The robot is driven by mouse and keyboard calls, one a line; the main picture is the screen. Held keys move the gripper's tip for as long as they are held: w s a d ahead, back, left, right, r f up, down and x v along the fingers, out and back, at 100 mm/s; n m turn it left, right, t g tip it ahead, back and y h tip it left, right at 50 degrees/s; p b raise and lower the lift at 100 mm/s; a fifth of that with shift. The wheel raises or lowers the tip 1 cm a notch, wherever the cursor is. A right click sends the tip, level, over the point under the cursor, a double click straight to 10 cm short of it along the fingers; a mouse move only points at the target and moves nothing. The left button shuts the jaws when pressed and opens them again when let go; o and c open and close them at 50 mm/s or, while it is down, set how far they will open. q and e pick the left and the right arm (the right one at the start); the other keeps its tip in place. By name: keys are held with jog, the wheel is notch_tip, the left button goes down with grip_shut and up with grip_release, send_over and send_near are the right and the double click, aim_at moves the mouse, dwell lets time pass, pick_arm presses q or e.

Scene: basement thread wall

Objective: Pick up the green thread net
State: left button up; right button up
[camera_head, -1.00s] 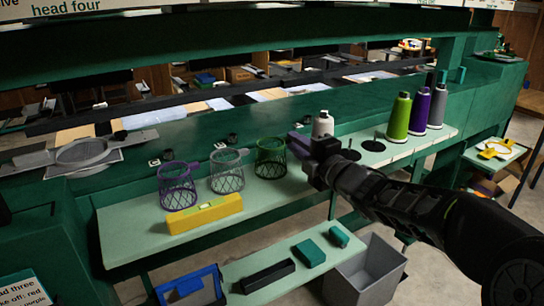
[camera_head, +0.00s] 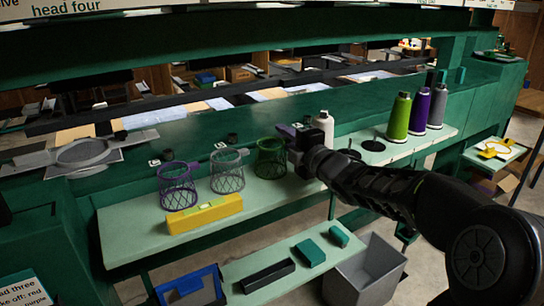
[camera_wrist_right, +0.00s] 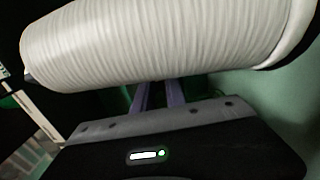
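The green thread net (camera_head: 270,158) is an open wire basket standing upright on the pale green shelf, rightmost of a row of three. My right gripper (camera_head: 287,131) is at its upper right rim, with a purple-grey finger overlapping the rim; I cannot tell whether it touches. In the right wrist view two purple fingers (camera_wrist_right: 158,95) show below a large white thread cone (camera_wrist_right: 165,42), which hides their tips and the net. Whether they are open or shut is unclear. My left gripper is not in view.
A purple net (camera_head: 178,187) and a grey net (camera_head: 227,170) stand to the left. A yellow level (camera_head: 204,214) lies in front. The white cone (camera_head: 323,130) stands close behind my right gripper. Green (camera_head: 398,116) and purple (camera_head: 421,110) cones stand further right.

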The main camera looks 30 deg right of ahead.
grip_shut()
dwell(0.3)
notch_tip(320, 180, up, 10)
jog(key=p, duration=0.3)
dwell(0.7)
